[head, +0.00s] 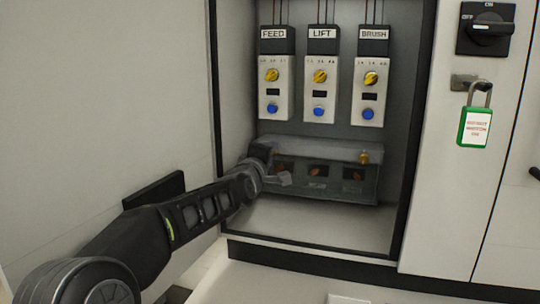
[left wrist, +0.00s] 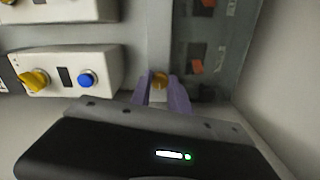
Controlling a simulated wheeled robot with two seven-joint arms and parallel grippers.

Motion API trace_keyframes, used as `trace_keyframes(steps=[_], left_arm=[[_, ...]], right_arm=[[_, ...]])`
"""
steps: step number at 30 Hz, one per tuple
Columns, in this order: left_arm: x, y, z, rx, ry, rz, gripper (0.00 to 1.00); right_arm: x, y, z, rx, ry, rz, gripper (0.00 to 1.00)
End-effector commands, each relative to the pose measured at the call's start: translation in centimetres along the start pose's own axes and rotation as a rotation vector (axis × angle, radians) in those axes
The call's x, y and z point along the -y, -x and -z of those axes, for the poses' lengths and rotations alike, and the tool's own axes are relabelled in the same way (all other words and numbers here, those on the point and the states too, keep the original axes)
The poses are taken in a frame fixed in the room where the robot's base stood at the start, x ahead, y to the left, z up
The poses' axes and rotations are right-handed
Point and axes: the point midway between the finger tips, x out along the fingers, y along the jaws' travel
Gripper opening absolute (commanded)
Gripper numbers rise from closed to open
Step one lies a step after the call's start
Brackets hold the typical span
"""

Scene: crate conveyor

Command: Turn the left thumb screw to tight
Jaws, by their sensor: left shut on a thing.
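The left thumb screw is a small brass knob (left wrist: 159,80) in the left wrist view, between the purple fingertips of my left gripper (left wrist: 160,92), which is shut on it. In the head view my left gripper (head: 268,162) is at the left end of the grey box (head: 318,149) in the cabinet, and it hides the left screw. A second brass thumb screw (head: 364,157) stands on the right end of the box top. Whether the held screw is tight cannot be told. My right gripper is not in view.
Three modules labelled FEED (head: 265,102), LIFT (head: 309,102) and BRUSH (head: 358,108) hang above the box, with yellow knobs and blue buttons. The cabinet's left wall (head: 232,90) is close to my left arm. A green padlock (head: 475,127) hangs outside at right.

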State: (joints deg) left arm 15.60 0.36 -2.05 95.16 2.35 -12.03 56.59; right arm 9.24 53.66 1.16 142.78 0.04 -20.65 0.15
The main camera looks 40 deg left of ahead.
Motion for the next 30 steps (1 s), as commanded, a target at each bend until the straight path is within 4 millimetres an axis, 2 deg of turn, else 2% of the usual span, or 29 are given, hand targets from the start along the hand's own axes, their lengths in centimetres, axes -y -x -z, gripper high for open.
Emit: trace_keyframes(steps=[30], left_arm=[[0.2,0.0,0.0,0.003,-0.965,0.002,0.00]], right_arm=[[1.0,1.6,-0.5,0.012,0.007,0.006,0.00]])
